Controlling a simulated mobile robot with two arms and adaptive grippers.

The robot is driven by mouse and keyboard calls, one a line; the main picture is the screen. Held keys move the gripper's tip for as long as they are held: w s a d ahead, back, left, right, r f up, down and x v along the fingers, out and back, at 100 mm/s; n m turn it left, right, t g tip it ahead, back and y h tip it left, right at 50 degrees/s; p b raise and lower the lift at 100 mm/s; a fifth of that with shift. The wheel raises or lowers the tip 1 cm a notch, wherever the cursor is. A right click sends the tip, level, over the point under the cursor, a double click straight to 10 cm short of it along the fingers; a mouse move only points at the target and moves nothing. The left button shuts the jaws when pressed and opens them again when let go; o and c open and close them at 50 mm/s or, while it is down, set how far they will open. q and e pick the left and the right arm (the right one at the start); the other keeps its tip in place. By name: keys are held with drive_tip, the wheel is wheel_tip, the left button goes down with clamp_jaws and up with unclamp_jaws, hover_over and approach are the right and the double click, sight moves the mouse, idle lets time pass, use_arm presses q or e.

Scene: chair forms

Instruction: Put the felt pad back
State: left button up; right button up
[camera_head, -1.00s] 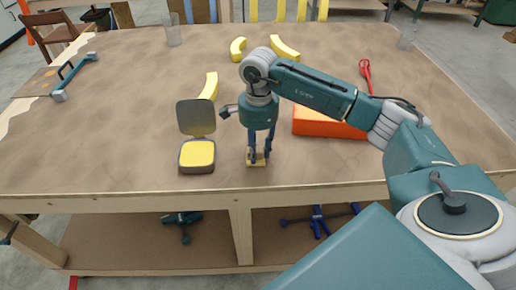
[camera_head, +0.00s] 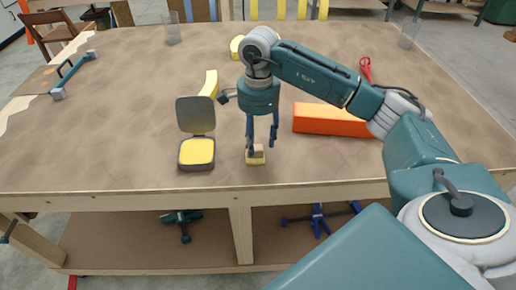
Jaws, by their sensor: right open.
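A small tan block (camera_head: 256,159) lies on the table near the front edge; a smaller brownish piece (camera_head: 258,148) shows on top of it. I cannot tell for sure whether either one is the felt pad. My right gripper (camera_head: 262,150) points straight down just above the block, its fingers apart, with nothing seen held between them. My left gripper is out of view.
An orange-red box (camera_head: 332,119) lies right of the gripper, with a red tool (camera_head: 365,69) behind it. Clear cups (camera_head: 171,28) stand at the far side.

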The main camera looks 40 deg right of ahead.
sight(258, 147)
wheel_tip(258, 147, up, 9)
drive_tip(key=b, duration=0.1)
drive_tip(key=shift+f, duration=0.2)
drive_tip(key=shift+f, duration=0.1)
idle(0.4)
